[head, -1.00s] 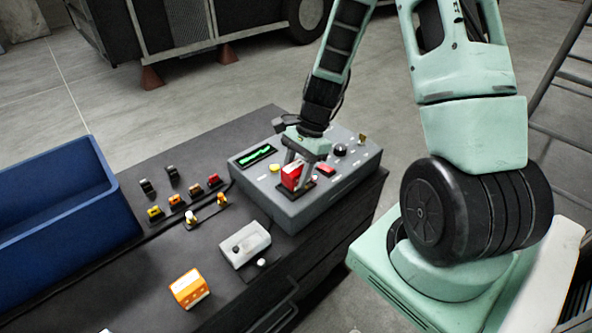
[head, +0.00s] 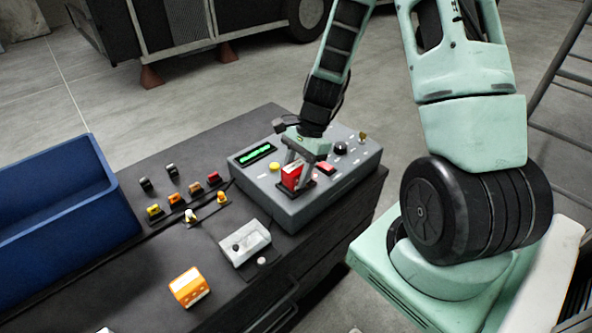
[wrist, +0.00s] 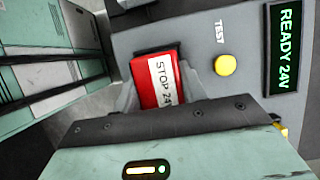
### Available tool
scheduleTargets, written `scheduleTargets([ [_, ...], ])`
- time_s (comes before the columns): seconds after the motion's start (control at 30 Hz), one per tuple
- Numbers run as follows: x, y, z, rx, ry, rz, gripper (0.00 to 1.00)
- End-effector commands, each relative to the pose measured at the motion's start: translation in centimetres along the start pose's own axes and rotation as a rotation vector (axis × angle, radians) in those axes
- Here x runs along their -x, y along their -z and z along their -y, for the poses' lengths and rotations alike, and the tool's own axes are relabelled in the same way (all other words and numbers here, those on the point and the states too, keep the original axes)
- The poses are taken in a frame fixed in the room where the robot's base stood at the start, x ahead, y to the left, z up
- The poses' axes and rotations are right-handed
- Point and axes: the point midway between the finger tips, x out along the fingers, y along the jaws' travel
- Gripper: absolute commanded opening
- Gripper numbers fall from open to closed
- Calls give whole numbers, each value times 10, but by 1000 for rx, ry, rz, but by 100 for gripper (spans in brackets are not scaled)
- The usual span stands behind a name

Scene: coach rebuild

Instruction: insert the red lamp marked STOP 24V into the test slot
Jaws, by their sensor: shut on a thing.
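The red lamp (head: 291,178) is in my gripper (head: 297,172), upright over the dark slot area on top of the grey test box (head: 263,192). In the wrist view the red lamp (wrist: 156,80) shows its white label reading STOP 24V, with a gripper finger close on either side. A dark slot rim (wrist: 152,49) shows along its far edge. My gripper is shut on the lamp. The fingers and the lamp hide most of the slot, so I cannot tell how deep the lamp sits.
The box carries a display (wrist: 284,48) reading READY 24V and a yellow button (wrist: 225,65) beside the word TEST. Several small lamps (head: 176,200), a white switch box (head: 246,242), an orange block (head: 189,287) and a blue bin (head: 55,215) occupy the bench left of the box.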

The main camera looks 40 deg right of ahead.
Motion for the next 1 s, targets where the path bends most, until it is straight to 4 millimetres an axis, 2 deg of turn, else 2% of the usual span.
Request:
scheduleTargets([
  [0.43,-2,1,0,0,0,0,16],
  [0.7,6,-2,0,-1,0,0,16],
  [1.0,5,-2,0,0,0,0,16],
])
